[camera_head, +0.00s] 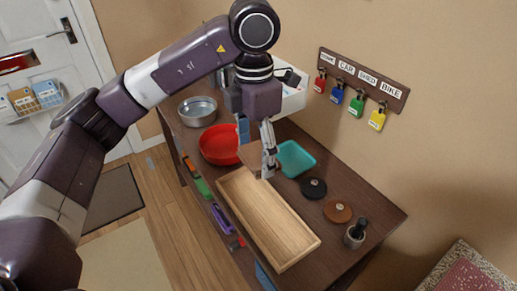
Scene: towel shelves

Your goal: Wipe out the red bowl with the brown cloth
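The red bowl (216,146) stands on the dark wooden table top, left of my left gripper. My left gripper (267,172) points down between the red bowl and a teal tray, over the far end of a wooden tray. A flat brown piece, which looks like the brown cloth (250,156), shows right beside its fingers, near the bowl's right rim. The fingers partly cover it. I cannot tell if they grip it. The fingers look close together, seen from the side. My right gripper is not in view.
The long wooden tray (268,218) is empty in front, and the teal tray (297,158) lies to the right. A metal bowl (198,111) stands behind the red bowl. Black (313,188) and brown (337,211) round lids and a grey cup (354,236) stand at right. Padlocks (356,104) hang on the wall.

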